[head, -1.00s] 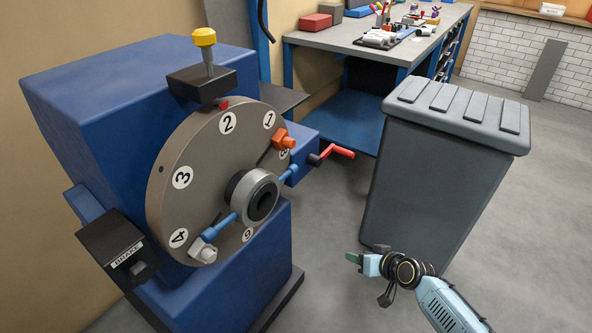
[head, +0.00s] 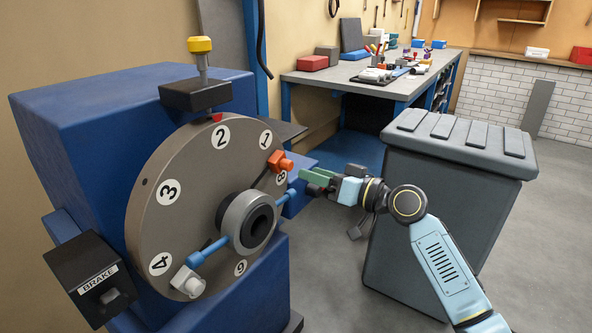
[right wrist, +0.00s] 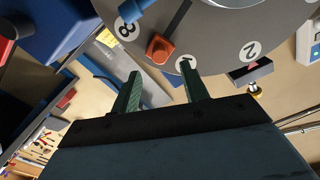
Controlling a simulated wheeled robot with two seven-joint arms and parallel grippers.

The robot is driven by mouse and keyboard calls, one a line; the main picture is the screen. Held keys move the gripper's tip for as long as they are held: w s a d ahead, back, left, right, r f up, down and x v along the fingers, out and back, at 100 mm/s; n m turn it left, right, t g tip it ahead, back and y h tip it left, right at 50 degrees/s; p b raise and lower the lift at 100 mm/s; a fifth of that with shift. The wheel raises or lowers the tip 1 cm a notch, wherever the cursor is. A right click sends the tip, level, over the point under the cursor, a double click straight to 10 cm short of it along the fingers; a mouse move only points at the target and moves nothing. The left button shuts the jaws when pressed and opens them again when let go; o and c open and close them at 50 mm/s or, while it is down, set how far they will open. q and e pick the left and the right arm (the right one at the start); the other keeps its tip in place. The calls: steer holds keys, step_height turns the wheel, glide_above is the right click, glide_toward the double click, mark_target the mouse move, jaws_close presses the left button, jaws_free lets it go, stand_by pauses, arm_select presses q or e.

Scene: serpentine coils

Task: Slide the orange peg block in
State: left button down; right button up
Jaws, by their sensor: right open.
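The orange peg block (head: 279,162) sits near the rim of a large grey numbered disc (head: 165,225), between the labels 1 and 8. A dark slot runs from it towards the hub. It also shows in the right wrist view (right wrist: 160,49), just beyond the fingertips. My right gripper (head: 303,178) has green fingers and is to the right of the disc, slightly below the block. In the right wrist view the fingers (right wrist: 161,76) are apart with nothing between them, and the block is ahead of the gap, not touched. My left gripper is in neither current view.
Blue pegs (head: 291,193) stick out beside the disc's grey hub (head: 250,222). A pale block (head: 187,283) sits near label 4. A yellow-topped plunger (head: 201,50) stands above the disc; a brake box (head: 88,275) is lower left. A grey bin (head: 450,185) stands behind my right arm.

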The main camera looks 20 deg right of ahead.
mark_target(291, 167)
steer(key=x, duration=0.4)
steer(key=shift+w+a, duration=0.2)
arm_select(q)
steer(key=shift+w+d+r+b, duration=0.1)
steer(key=shift+d+r+b, duration=0.2)
steer(key=shift+r, duration=0.6)
arm_select(e)
steer(key=shift+w+a, duration=0.35)
steer(key=shift+w, duration=0.1)
arm_select(q)
steer(key=shift+s+d+f, duration=0.1)
steer(key=shift+s+f, duration=0.05)
steer(key=shift+s, duration=0.1)
arm_select(e)
jaws_close()
